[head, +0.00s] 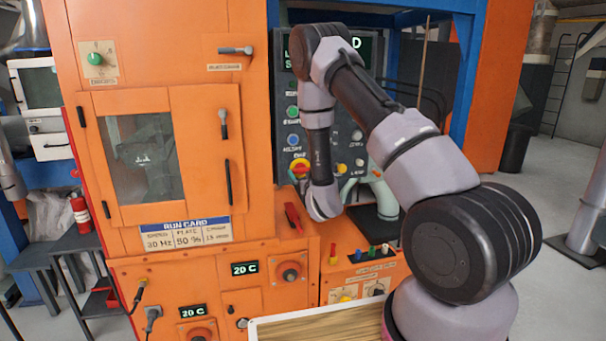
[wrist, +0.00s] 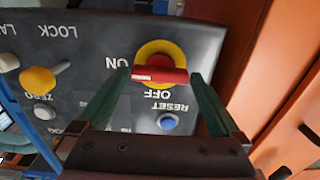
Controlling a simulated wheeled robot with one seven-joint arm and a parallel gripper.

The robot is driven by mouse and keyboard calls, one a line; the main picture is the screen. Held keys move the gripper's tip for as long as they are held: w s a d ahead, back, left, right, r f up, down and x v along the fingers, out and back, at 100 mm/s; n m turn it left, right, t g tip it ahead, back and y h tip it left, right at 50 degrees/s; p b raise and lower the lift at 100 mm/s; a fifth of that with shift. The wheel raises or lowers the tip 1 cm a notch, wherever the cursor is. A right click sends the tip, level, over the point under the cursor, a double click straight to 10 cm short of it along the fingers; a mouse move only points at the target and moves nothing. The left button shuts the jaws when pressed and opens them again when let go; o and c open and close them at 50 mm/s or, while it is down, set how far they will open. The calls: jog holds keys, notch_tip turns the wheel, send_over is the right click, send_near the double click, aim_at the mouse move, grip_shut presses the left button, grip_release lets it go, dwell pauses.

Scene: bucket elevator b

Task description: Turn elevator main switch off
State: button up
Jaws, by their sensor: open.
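The main switch is a red bar handle (wrist: 160,75) on a yellow disc (wrist: 158,48) on a dark panel. In the wrist view the picture is upside down, with ON left of the disc and OFF beside it, nearer my gripper. The red bar lies across the picture, roughly in line with the ON side. My gripper (wrist: 158,77) is open, one finger at each end of the bar; I cannot tell whether they touch it. In the head view the switch (head: 299,168) shows beside my arm, and my fingers cannot be made out there.
A blue RESET button (wrist: 168,121) is close to the right finger. A yellow knob (wrist: 38,79) is to the left on the panel. An orange cabinet (head: 206,100) stands left of the panel, with a red lever (head: 292,217) below the switch.

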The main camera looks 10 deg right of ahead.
jog(key=shift+w, duration=0.5)
jog(key=shift+c, duration=0.3)
jog(key=c, duration=0.9)
jog(key=shift+c, duration=0.2)
